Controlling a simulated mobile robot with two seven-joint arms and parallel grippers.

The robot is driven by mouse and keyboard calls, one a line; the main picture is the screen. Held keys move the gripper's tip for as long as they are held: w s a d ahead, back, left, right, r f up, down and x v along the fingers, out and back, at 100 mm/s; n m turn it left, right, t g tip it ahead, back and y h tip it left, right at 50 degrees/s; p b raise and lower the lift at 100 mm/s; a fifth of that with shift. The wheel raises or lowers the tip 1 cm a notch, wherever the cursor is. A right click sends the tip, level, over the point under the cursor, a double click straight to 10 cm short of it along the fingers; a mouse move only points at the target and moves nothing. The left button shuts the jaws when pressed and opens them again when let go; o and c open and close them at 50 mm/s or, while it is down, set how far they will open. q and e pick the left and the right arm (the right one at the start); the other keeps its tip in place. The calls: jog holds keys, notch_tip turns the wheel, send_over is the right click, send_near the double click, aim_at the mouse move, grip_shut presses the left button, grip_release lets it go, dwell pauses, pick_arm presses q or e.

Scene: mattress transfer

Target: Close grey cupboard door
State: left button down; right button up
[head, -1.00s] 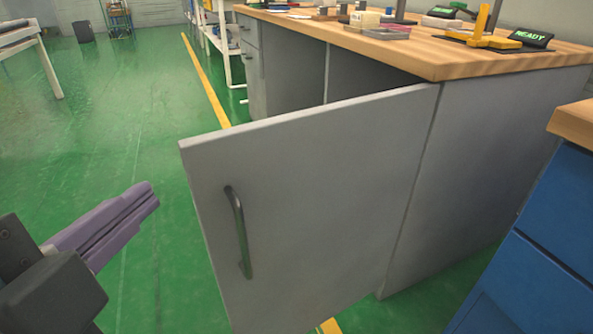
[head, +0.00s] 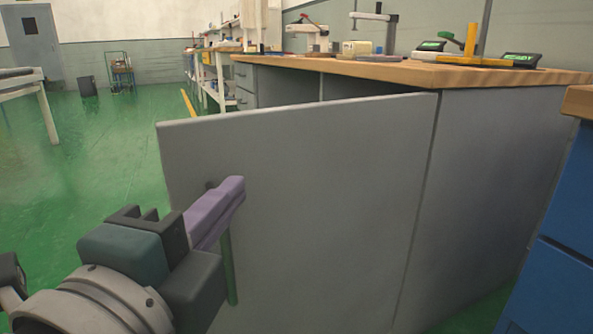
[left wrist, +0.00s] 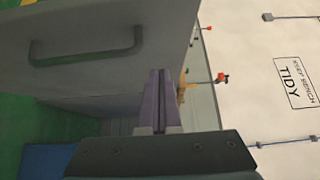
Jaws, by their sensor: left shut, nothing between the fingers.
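The grey cupboard door (head: 310,190) stands wide open, hinged at its right edge on the end of the grey workbench cabinet (head: 490,190). Its dark bar handle (head: 229,265) is upright near the door's left edge, partly hidden behind my left gripper. My left gripper (head: 236,187) is shut and empty, its purple fingers in front of the door's upper left part. In the left wrist view the door (left wrist: 90,80) fills the left side with its handle (left wrist: 88,52), and the shut fingertips (left wrist: 157,75) are beside the door's edge. Contact cannot be told. My right gripper is not in view.
The wooden worktop (head: 400,72) above the cabinet carries small tools and displays. A blue cabinet (head: 560,230) stands close on the right. The green floor (head: 100,150) is open to the left, with a white table (head: 40,100) farther off.

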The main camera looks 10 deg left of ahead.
aim_at(237, 161)
pick_arm(q)
jog(key=w, duration=0.1)
jog(key=w+a, duration=0.1)
jog(key=w, duration=0.1)
jog(key=w+a, duration=0.1)
jog(key=shift+w+b, duration=0.25)
jog(key=shift+b, duration=0.05)
jog(key=shift+w+a, duration=0.3)
